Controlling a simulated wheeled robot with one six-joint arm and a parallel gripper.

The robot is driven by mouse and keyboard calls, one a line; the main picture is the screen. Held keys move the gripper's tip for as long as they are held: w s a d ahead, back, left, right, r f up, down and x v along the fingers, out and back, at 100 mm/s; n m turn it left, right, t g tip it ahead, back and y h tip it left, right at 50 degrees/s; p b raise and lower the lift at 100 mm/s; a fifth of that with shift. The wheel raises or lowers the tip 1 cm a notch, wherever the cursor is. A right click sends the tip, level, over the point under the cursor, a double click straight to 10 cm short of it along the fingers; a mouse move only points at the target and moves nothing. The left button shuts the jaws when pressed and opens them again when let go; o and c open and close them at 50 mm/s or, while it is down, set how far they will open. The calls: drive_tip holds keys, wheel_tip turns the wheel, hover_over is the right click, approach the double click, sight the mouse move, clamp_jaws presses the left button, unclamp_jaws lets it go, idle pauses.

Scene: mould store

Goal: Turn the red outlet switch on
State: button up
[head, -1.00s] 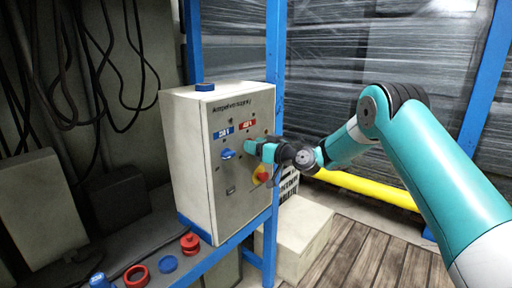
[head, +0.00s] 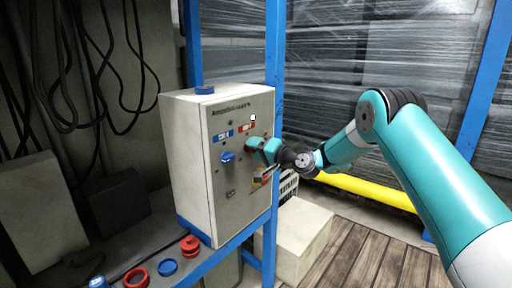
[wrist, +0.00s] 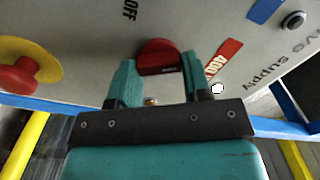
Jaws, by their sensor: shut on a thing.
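The red outlet switch is a red rotary knob (wrist: 158,55) on the panel of a pale control box (head: 188,160). It sits between the two teal fingers of my gripper (wrist: 157,76) in the wrist view, and the gripper is shut on it. In the head view my gripper (head: 256,147) is against the panel and mostly hides the knob. A red label (head: 247,127) is above it, and a small white lamp (head: 253,117) looks lit; the lamp also shows in the wrist view (wrist: 217,88). The word OFF is printed beside the knob.
A blue knob (head: 227,157) with a blue label (head: 223,136) is left of my gripper. A red mushroom button on a yellow base (wrist: 28,70) is close below it. Blue posts (head: 274,60) frame the box. Red and blue round parts lie on the shelf.

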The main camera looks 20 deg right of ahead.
drive_tip(key=m+p, duration=0.2)
drive_tip(key=m, duration=0.3)
drive_tip(key=shift+d+f+m, duration=0.1)
drive_tip(key=shift+m, duration=0.2)
idle(0.5)
drive_tip(key=o, duration=0.9)
drive_tip(key=b+v, duration=0.3)
drive_tip(key=v, duration=1.4)
drive_tip(key=shift+s+d, duration=0.1)
drive_tip(key=shift+s, duration=0.05)
